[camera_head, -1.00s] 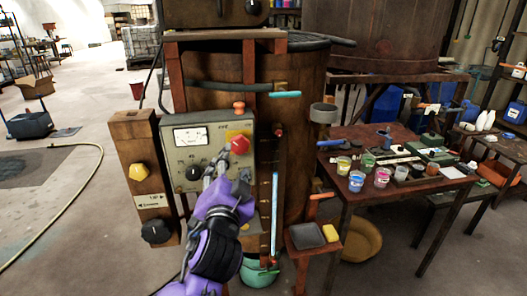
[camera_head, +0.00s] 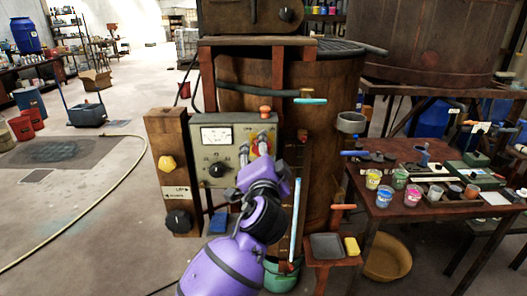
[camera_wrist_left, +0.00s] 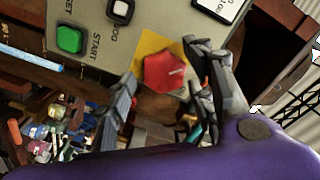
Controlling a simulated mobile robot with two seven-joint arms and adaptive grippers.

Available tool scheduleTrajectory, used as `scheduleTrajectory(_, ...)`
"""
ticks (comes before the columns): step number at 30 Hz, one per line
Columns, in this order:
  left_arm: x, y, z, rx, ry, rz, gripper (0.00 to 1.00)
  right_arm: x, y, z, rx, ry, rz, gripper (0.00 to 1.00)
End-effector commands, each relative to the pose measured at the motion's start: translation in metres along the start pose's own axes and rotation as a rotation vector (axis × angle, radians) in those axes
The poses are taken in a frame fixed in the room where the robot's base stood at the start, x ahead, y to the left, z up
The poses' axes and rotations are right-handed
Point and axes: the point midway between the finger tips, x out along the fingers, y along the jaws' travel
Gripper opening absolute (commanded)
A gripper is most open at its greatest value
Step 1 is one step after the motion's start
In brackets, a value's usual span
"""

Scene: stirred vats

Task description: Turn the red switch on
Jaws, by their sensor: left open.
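The red switch (camera_wrist_left: 165,73) is a faceted red knob on a yellow plate (camera_wrist_left: 150,45) in the left wrist view. It is on the grey control panel (camera_head: 203,152), which is mounted in front of a brown vat. My left gripper (camera_head: 257,153) is open, with one finger on each side of the red switch in the wrist view. I cannot tell whether the fingers touch it. In the head view the fingers and wrist largely hide the switch. My right gripper is not in view.
The panel also has a gauge (camera_head: 215,136), a black dial (camera_head: 217,169) and a green button (camera_wrist_left: 69,38). A wooden post (camera_head: 168,195) with a yellow knob stands left of it. A table (camera_head: 410,207) with paint cups is at the right. Open floor lies left.

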Motion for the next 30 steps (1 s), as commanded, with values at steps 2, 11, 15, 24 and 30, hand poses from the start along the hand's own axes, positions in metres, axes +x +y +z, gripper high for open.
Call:
scheduleTrajectory(2, 0.007, 0.000, 0.000, 0.001, 0.000, 0.000, 0.49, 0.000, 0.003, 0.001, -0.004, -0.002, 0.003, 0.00)
scheduleTrajectory(11, 0.012, 0.000, 0.000, -0.001, 0.000, 0.000, 0.49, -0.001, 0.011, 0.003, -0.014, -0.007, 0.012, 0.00)
scheduleTrajectory(15, 0.012, 0.000, 0.000, -0.002, 0.000, 0.001, 0.36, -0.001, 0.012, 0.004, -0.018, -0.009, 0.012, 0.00)
scheduleTrajectory(24, 0.011, 0.001, 0.000, -0.001, 0.000, 0.003, 0.07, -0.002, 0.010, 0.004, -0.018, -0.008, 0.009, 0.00)
scheduleTrajectory(30, 0.011, 0.001, 0.000, 0.025, 0.000, 0.003, 0.07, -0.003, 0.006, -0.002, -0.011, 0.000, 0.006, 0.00)
